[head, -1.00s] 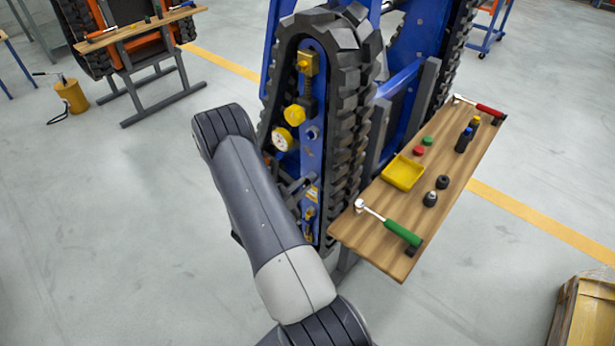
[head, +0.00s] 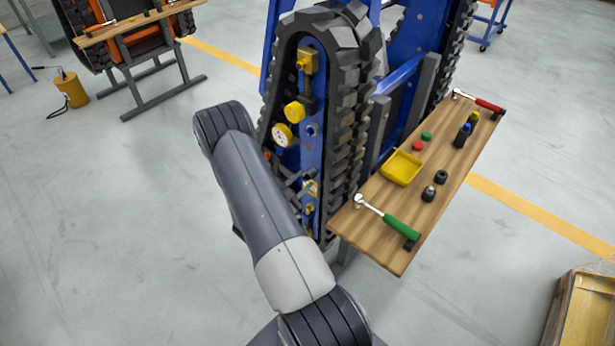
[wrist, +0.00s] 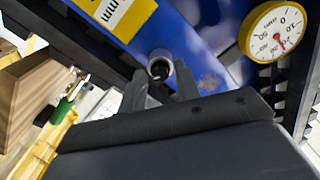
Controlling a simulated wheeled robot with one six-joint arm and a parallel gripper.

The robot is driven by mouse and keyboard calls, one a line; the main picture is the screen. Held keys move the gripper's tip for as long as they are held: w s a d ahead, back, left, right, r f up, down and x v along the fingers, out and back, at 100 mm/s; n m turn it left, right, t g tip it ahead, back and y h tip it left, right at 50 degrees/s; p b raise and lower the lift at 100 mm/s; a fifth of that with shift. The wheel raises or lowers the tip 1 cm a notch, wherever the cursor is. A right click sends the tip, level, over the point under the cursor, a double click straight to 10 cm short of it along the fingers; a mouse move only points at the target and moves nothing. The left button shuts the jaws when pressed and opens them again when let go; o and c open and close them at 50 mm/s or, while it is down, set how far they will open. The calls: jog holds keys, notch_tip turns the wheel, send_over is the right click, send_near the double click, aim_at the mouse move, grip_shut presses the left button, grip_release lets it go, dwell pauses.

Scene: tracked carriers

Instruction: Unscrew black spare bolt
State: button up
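In the wrist view a round grey metal collar with a dark centre (wrist: 160,67) stands on the blue side plate (wrist: 205,45) of the tracked carrier. The dark centre looks like a black bolt, but it is too small to be sure. My gripper (wrist: 159,82) is open, its two grey fingers apart, one on each side and just short of the collar. I cannot tell whether they touch it.
A pressure gauge (wrist: 277,28) and a yellow label (wrist: 118,14) flank the collar. Dark track (head: 345,150) surrounds the plate. A wooden shelf (head: 385,248) at right holds a yellow tray (head: 402,167), a green-handled wrench (head: 400,228), a red-handled wrench (head: 488,105) and several small parts.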

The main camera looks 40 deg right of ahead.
jog(key=m+b, duration=0.6)
jog(key=m, duration=0.4)
jog(key=shift+b, duration=0.4)
jog(key=m+b, duration=0.8)
jog(key=m, duration=0.1)
jog(key=shift+m, duration=0.4)
jog(key=m+b, duration=0.9)
jog(key=b, duration=0.1)
